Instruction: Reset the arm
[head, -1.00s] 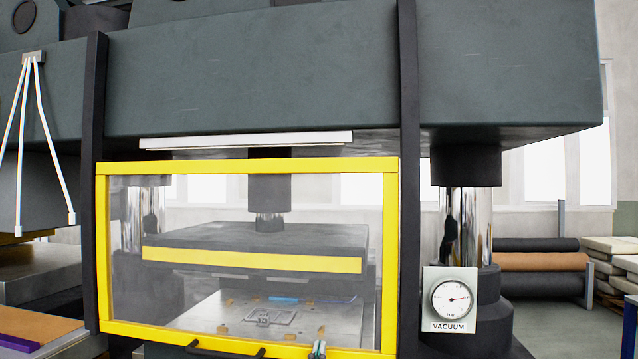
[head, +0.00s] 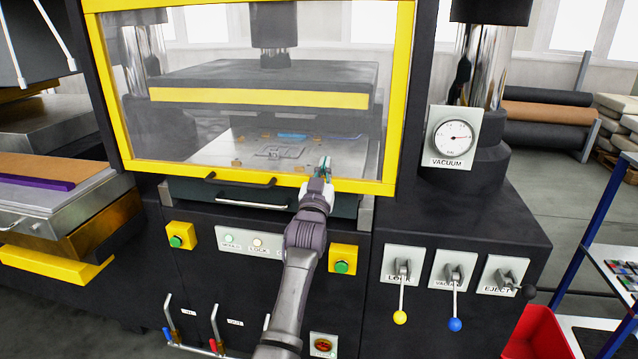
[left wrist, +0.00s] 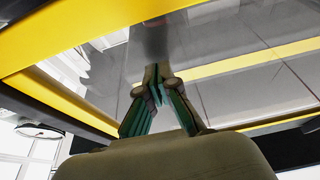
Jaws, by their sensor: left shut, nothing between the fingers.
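My left gripper (head: 323,170) is shut and empty. My left arm rises from the bottom of the head view, and the fingers stand in front of the lower edge of the yellow-framed clear guard (head: 402,100), right of its dark handle (head: 240,178). In the left wrist view the fingers (left wrist: 155,82) come together close to the clear panel, with the yellow frame (left wrist: 60,30) around them. I cannot tell whether they touch it. My right gripper is not in view.
The guard is down over the press bed (head: 215,150). Lower right are levers with a yellow knob (head: 400,317) and a blue knob (head: 455,324), below the vacuum gauge (head: 452,138). Green buttons (head: 341,267) flank indicator lamps. A red bin (head: 538,335) and blue rack (head: 600,215) stand at right.

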